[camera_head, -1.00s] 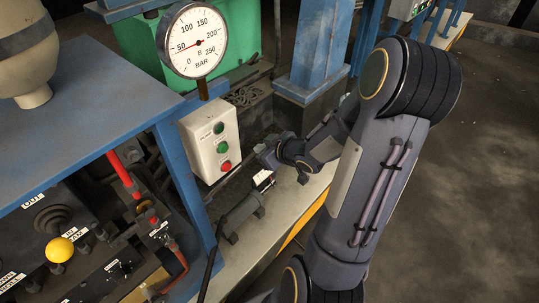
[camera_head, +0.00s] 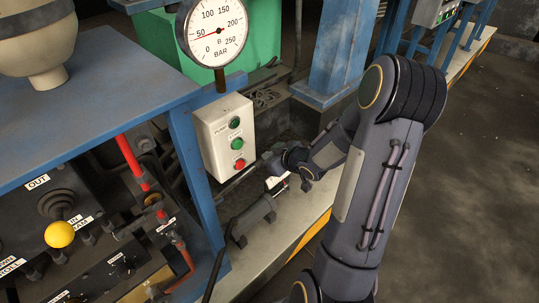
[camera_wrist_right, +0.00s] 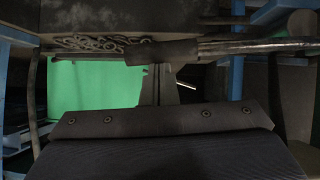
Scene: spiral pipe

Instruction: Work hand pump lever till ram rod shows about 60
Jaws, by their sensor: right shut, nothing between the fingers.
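My right gripper (camera_head: 270,160) is shut and empty, low beside the control box in the head view. In the right wrist view its closed fingers (camera_wrist_right: 158,88) point at a dark bar with a thick sleeve (camera_wrist_right: 162,51), which may be the pump lever; I cannot tell whether they touch. A dark cylinder (camera_head: 250,218), possibly the ram, lies on the pale ledge below the gripper. A small white plate (camera_head: 278,182) shows at its far end, partly hidden by the gripper; no reading is legible. A red handle (camera_head: 130,155) stands on the left panel. My left gripper is out of view.
A pressure gauge (camera_head: 215,33) reads near 50 bar above a white button box (camera_head: 224,135). The blue table (camera_head: 105,95) and its leg stand left of the arm. A blue column (camera_head: 345,45) and green tank (camera_head: 260,40) stand behind. Open floor (camera_head: 465,160) lies right.

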